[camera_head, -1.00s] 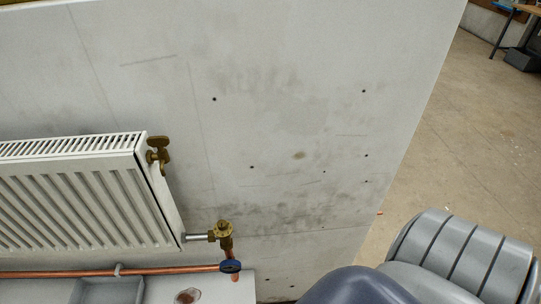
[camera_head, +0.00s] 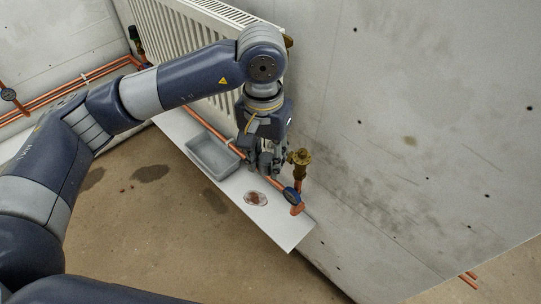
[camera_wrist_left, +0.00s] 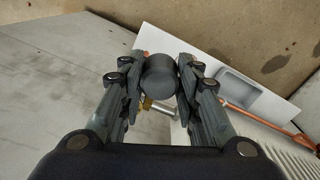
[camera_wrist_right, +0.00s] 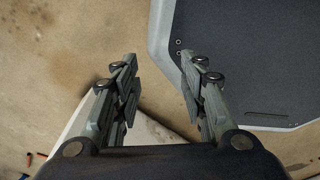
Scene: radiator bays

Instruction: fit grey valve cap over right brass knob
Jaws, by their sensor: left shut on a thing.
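In the left wrist view a dark grey valve cap (camera_wrist_left: 160,76) sits between the two fingers of my left gripper (camera_wrist_left: 160,84), which is shut on it. A small piece of brass (camera_wrist_left: 147,102) shows beside the cap in that view. In the head view my left gripper (camera_head: 266,164) points down just left of the right brass knob (camera_head: 299,157), and the knob is bare. I cannot make out the cap clearly there. My right gripper (camera_wrist_right: 158,78) is open and empty in the right wrist view, above the floor.
A white radiator (camera_head: 205,22) hangs on the grey wall (camera_head: 390,130). A copper pipe with a blue handle (camera_head: 291,195) runs close by. A dark-topped valve (camera_head: 135,38) stands far left.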

